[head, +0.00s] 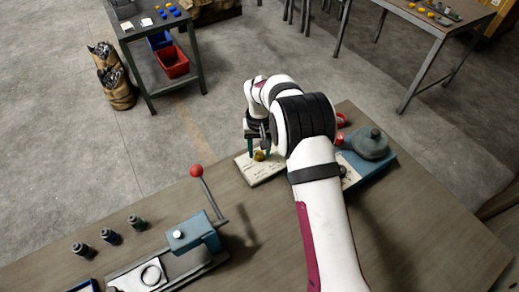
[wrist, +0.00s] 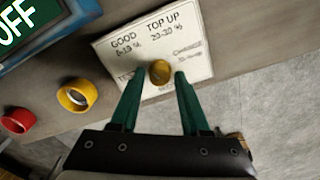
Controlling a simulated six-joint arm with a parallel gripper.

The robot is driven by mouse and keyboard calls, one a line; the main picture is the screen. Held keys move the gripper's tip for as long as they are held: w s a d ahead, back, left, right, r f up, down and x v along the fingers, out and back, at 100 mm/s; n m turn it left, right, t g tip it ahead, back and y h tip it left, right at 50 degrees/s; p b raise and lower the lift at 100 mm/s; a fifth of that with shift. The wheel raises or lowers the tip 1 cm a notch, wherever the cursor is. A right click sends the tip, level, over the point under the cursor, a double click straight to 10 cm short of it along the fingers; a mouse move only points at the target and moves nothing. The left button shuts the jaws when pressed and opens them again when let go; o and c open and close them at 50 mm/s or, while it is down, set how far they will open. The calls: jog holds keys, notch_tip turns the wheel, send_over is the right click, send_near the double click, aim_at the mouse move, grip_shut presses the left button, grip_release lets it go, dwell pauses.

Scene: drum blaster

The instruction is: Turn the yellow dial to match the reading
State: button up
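A yellow dial (wrist: 160,72) sits on a white card (wrist: 190,40) printed with "GOOD", "TOP UP" and percent ranges; smaller lines are hard to read. In the head view the dial (head: 260,156) and card (head: 262,175) lie near the bench's far edge. My gripper (wrist: 159,77) has its two green fingers on either side of the dial, with slim gaps showing, so it looks open. In the head view my gripper (head: 258,148) is over the card. I see no pointer on the dial. A display reading "OFF" (wrist: 18,24) is partly cut off at the wrist view's upper left.
A yellow ring-shaped part (wrist: 77,95) and a red round part (wrist: 18,121) lie left of the card. A blue machine (head: 380,174) stands right of my arm. A lever press (head: 195,235) with a red ball handle and several small bottles (head: 110,237) are at left.

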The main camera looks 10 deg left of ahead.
aim_at(260, 153)
jog(key=shift+o, duration=0.9)
notch_tip(260, 153, up, 16)
jog(key=shift+f, duration=0.1)
jog(key=s+d+r+m, duration=0.3)
jog(key=s+d+r, duration=0.4)
jog(key=s+d, duration=0.25)
jog(key=s+d+f+m, duration=0.1)
jog(key=s+d+m, duration=0.1)
jog(key=s, duration=0.5)
jog(key=s+d+f+m+y, duration=0.1)
jog(key=s+d, duration=0.3)
jog(key=s, duration=0.4)
jog(key=s+d+f+m, duration=0.1)
jog(key=s+d+m, duration=0.2)
jog(key=s, duration=0.4)
jog(key=shift+s+f+y, duration=0.35)
jog(key=shift+s+y, duration=0.05)
